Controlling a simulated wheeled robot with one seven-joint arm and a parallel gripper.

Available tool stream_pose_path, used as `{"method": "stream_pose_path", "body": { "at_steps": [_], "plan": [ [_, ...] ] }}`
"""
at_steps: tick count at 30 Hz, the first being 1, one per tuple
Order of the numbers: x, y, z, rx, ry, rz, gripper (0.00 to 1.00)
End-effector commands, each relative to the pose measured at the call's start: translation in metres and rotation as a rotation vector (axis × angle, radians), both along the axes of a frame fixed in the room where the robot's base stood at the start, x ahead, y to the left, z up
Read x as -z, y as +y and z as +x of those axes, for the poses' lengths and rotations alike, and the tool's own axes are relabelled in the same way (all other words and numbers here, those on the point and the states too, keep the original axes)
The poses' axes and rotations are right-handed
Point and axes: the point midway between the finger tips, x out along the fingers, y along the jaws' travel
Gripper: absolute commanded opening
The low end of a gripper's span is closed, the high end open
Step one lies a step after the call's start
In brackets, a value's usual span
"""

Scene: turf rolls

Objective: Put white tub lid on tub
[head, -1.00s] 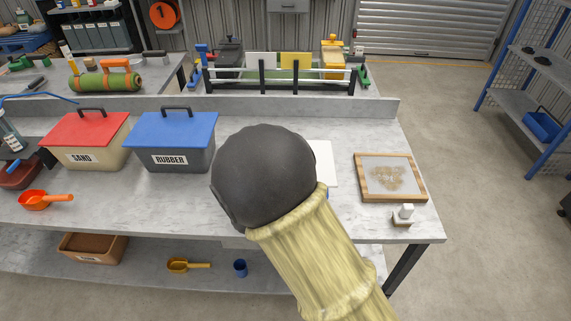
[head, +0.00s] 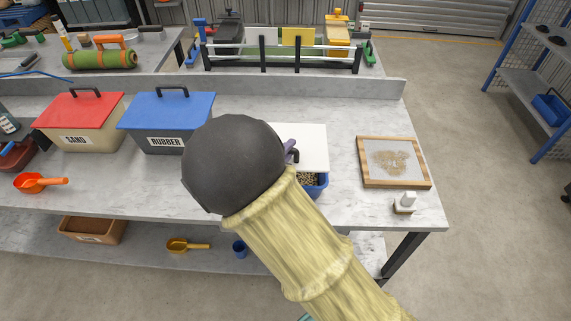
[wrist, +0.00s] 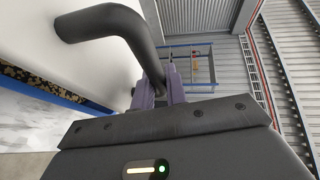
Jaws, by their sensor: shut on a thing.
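The white tub lid (head: 312,136) is behind my arm in the head view, its left part hidden. My gripper (head: 290,148) is shut on the lid's black handle (head: 296,154). In the wrist view the purple fingers (wrist: 165,85) close around the dark bent handle (wrist: 105,22), and the white lid (wrist: 50,50) fills the upper left. The blue tub (head: 316,191) shows below the lid's front edge, with speckled grains inside. Its blue rim (wrist: 40,90) also shows in the wrist view. The lid does not cover the tub's front part. I cannot tell whether lid and tub touch.
A blue-lidded RUBBER bin (head: 168,120) and a red-lidded SAND bin (head: 80,120) stand to the left. A wood-framed tray (head: 394,162) and a small white-topped item (head: 405,203) are to the right. An orange scoop (head: 40,183) lies front left.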

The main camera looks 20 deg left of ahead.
Motion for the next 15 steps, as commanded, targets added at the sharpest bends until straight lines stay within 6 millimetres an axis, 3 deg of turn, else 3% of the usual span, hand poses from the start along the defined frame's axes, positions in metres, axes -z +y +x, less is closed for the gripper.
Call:
{"method": "stream_pose_path", "body": {
  "at_steps": [5,15],
  "plan": [
    [0.023,0.0,0.0,-0.001,0.0,-0.002,0.0],
    [0.026,0.001,0.0,-0.001,-0.001,0.002,0.0]
  ]
}}
